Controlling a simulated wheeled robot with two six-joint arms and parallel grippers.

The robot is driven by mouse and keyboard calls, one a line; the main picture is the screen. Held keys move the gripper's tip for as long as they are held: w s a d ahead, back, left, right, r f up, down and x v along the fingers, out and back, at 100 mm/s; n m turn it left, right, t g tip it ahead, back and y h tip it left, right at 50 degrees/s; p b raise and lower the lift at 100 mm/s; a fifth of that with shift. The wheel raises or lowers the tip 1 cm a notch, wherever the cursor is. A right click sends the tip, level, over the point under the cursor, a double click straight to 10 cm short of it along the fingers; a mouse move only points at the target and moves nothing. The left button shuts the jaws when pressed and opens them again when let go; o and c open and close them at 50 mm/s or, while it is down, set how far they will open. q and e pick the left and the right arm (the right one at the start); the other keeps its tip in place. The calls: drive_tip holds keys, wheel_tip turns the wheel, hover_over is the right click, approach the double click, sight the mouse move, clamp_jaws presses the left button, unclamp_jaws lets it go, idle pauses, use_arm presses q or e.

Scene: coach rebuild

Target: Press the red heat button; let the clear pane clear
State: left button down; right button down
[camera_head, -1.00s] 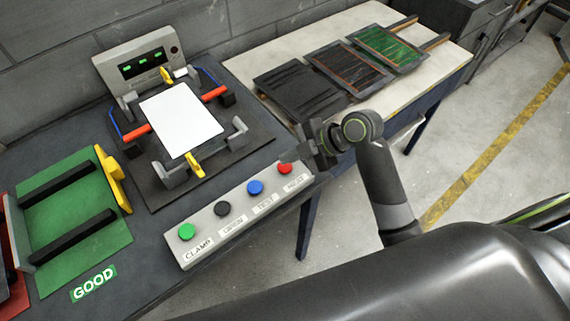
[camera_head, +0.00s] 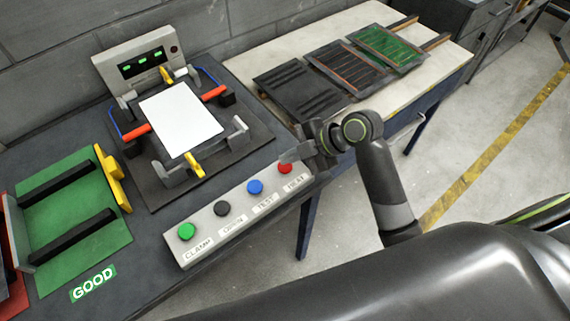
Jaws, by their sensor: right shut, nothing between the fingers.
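The red heat button (camera_head: 285,168) is at the right end of the grey button box (camera_head: 228,221), above its HEAT label. My right gripper (camera_head: 287,157) is shut and empty, with its tip right at the red button's far edge. I cannot tell whether it touches or presses the button. The pane (camera_head: 181,119) lies in the clamp fixture and looks opaque white. My left gripper is not in view.
Blue (camera_head: 255,187), black (camera_head: 222,208) and green (camera_head: 187,231) buttons share the box. A display unit (camera_head: 140,63) stands behind the fixture. A green GOOD tray (camera_head: 75,238) is at left. Dark panels (camera_head: 303,91) lie on the pale table (camera_head: 262,57).

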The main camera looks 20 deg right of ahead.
sight(290, 166)
drive_tip(key=shift+f, duration=0.3)
drive_tip(key=shift+f+b, duration=0.5)
idle(0.5)
drive_tip(key=shift+r, duration=0.15)
drive_tip(key=shift+r+p, duration=0.75)
drive_tip(key=shift+r, duration=0.05)
wheel_tip(290, 166, up, 5)
drive_tip(key=p, duration=0.4)
idle(0.9)
